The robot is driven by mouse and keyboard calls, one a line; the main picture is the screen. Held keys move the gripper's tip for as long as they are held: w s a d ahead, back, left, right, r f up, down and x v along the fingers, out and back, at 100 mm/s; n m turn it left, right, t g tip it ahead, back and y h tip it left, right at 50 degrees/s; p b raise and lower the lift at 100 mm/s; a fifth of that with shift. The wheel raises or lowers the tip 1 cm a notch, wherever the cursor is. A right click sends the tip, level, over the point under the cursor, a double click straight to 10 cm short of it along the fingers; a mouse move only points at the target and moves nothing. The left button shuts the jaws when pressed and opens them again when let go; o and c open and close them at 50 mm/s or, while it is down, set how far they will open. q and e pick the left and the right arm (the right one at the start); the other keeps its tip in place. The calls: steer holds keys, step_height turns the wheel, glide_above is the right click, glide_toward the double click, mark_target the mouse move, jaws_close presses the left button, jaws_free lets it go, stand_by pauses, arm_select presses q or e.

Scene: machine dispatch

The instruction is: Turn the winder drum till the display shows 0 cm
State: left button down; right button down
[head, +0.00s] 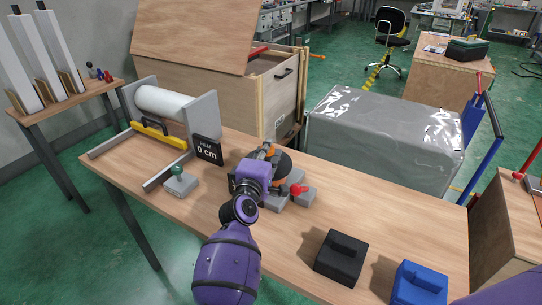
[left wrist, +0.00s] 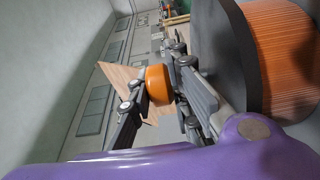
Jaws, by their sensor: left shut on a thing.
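The black display (head: 207,150) on the bench reads "FILM 0 cm". It stands beside the film stand, which carries a white roll (head: 165,103). The winder drum, with its dark round flange (head: 284,164), is partly hidden behind my left gripper (head: 266,154). In the left wrist view the dark flange (left wrist: 225,50) and the orange ribbed drum (left wrist: 285,55) fill the right side. My left gripper (left wrist: 157,88) is shut on an orange knob (left wrist: 157,83), with a finger on each side. My right gripper is not in view.
A green-knobbed lever box (head: 180,182) stands left of my gripper, and a red lever (head: 298,189) stands just right of it. A black block (head: 341,257) and a blue block (head: 419,284) are at the front right. A grey wrapped load (head: 385,135) lies behind the bench.

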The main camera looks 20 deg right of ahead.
arm_select(q)
steer(key=shift+w+r, duration=0.1)
steer(key=shift+r, duration=0.55)
steer(key=c, duration=1.7)
jaws_free()
steer(key=shift+f, duration=0.2)
steer(key=shift+f, duration=0.2)
steer(key=v, duration=1.2)
steer(key=shift+d+r, duration=0.1)
steer(key=shift+d, duration=0.05)
